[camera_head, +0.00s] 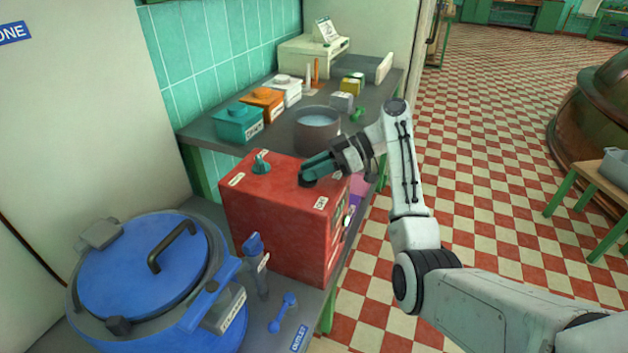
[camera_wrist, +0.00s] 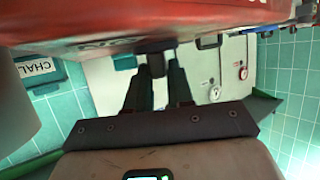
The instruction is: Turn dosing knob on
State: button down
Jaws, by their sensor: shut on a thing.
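A red box (camera_head: 275,225) stands on the counter in the head view, and its red body fills the top of the wrist view (camera_wrist: 150,22). A small dark knob (camera_head: 307,181) sits on its top near the right side; it also shows in the wrist view (camera_wrist: 156,60). My gripper (camera_head: 311,170) is shut on this knob, with its green fingers reaching in from the right and hiding part of it. A label by the front right corner (camera_head: 321,203) seems to read ON. A teal knob (camera_head: 262,165) stands apart at the box's back left.
A blue lidded vessel (camera_head: 140,265) stands at front left, with a blue-handled tool (camera_head: 256,262) between it and the box. A pot (camera_head: 317,130) and coloured canisters (camera_head: 240,122) stand behind the box.

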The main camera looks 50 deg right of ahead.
jog(key=shift+w+d+f+n+g+y+b, duration=0.1)
jog(key=shift+n+g+y+b, duration=0.5)
jog(key=shift+n+g, duration=0.55)
jog(key=c, duration=1.1)
grip_release()
jog(key=v, duration=1)
jog(key=shift+d, duration=0.35)
